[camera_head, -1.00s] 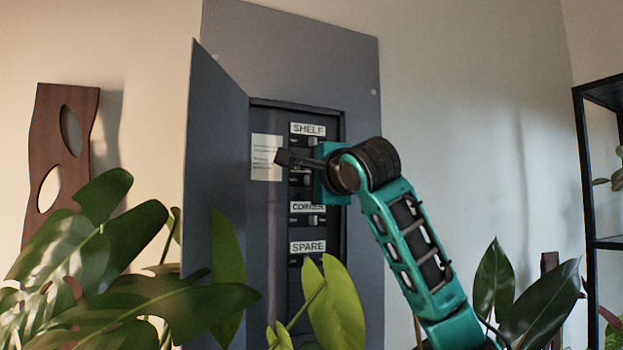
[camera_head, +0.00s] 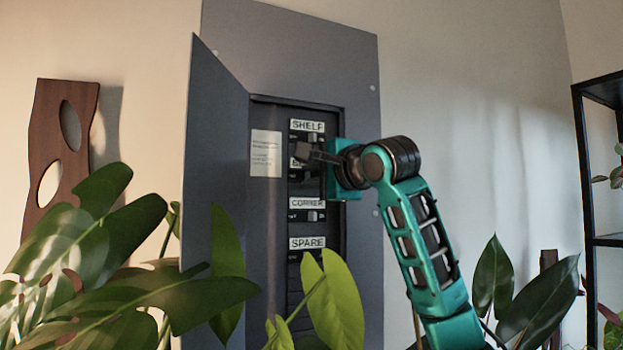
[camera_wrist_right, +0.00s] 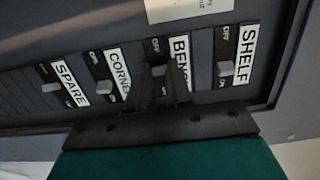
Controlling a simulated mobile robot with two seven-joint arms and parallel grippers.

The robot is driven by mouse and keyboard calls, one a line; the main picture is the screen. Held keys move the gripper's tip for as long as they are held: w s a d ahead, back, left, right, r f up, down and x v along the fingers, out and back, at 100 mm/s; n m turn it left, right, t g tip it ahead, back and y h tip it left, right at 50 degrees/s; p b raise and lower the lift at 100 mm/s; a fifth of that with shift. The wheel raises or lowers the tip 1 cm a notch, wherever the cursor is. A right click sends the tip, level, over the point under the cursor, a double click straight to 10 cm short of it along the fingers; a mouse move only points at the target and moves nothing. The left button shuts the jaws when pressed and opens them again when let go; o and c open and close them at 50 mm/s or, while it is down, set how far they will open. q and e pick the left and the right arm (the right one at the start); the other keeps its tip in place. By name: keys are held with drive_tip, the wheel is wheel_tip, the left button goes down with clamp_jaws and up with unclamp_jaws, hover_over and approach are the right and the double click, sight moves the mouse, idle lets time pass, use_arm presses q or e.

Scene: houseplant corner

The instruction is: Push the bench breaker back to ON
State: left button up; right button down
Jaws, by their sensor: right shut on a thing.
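The open breaker panel (camera_head: 290,50) is on the wall, with a column of labelled breakers. The BENCH breaker's label (camera_wrist_right: 181,62) shows in the right wrist view; in the head view my gripper covers most of that breaker. Its small grey lever (camera_wrist_right: 158,70) sits below the OFF mark, at my dark fingers. My right gripper (camera_head: 303,152) reaches in from the right, shut on the BENCH lever; the fingers (camera_wrist_right: 165,88) hide part of it and the ON mark. Whether the lever is fully at ON I cannot tell. My left gripper is out of view.
The SHELF breaker lever (camera_wrist_right: 226,68) and CORNER breaker lever (camera_wrist_right: 104,87) flank BENCH closely; SPARE (camera_wrist_right: 50,87) is beyond. The panel door (camera_head: 213,160) stands open at left. Leafy plants (camera_head: 338,305) rise in front below. A black shelf rack (camera_head: 588,200) stands at right.

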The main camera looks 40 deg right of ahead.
drive_tip(key=shift+s+d+n+y, duration=0.1)
drive_tip(key=shift+d+n+y, duration=0.15)
drive_tip(key=shift+n+y, duration=0.65)
drive_tip(key=shift+d+n+y, duration=0.2)
drive_tip(key=shift+n+y, duration=0.3)
drive_tip(key=shift+y, duration=0.8)
drive_tip(key=c, duration=1)
unclamp_jaws()
drive_tip(key=shift+c, duration=0.2)
drive_tip(key=shift+s, duration=0.5)
drive_tip(key=s+b, duration=0.2)
drive_tip(key=s, duration=1)
drive_tip(key=shift+d, duration=0.2)
